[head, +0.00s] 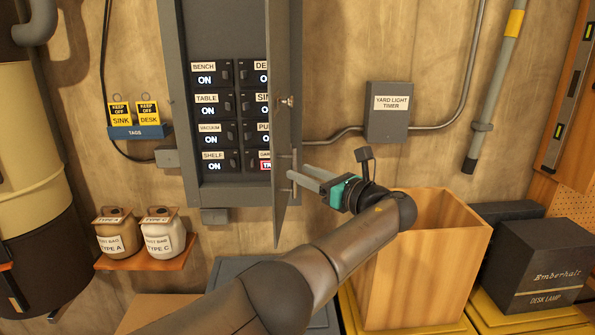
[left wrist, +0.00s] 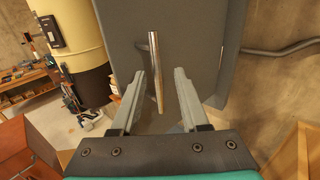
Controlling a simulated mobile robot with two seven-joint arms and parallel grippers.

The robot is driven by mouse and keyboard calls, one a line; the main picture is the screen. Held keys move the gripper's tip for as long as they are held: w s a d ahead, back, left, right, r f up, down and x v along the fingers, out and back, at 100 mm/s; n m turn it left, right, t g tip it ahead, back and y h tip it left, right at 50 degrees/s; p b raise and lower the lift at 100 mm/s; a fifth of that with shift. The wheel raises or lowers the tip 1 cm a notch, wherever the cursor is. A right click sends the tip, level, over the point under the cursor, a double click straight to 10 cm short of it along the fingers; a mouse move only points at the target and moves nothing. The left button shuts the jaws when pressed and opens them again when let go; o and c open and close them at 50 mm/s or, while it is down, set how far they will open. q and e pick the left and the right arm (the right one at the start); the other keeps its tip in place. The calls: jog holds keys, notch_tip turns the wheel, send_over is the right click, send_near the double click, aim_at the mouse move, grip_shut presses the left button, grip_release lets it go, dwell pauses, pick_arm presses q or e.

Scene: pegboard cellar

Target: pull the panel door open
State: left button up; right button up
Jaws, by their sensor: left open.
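The grey panel door (head: 284,60) stands swung out from the wall panel (head: 232,188), hinged at the panel's right side, so the switches inside show. Its outer face also shows in the left wrist view (left wrist: 188,50). A silver bar handle (left wrist: 154,60) runs along that face. My left gripper (head: 297,172) is open at the lower part of the door. In the left wrist view its two fingers (left wrist: 160,72) stand on either side of the handle's lower part, with gaps. Whether they touch the door is unclear. My right gripper is not in view.
A yard light timer box (head: 387,118) is on the wall to the right. A wooden bin (head: 420,265) and a black desk lamp box (head: 537,265) stand below it.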

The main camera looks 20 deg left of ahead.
pick_arm(q)
jog(key=b+v, duration=0.2)
jog(key=v, duration=1)
jog(key=shift+s+d, duration=0.2)
jog(key=shift+d, duration=0.05)
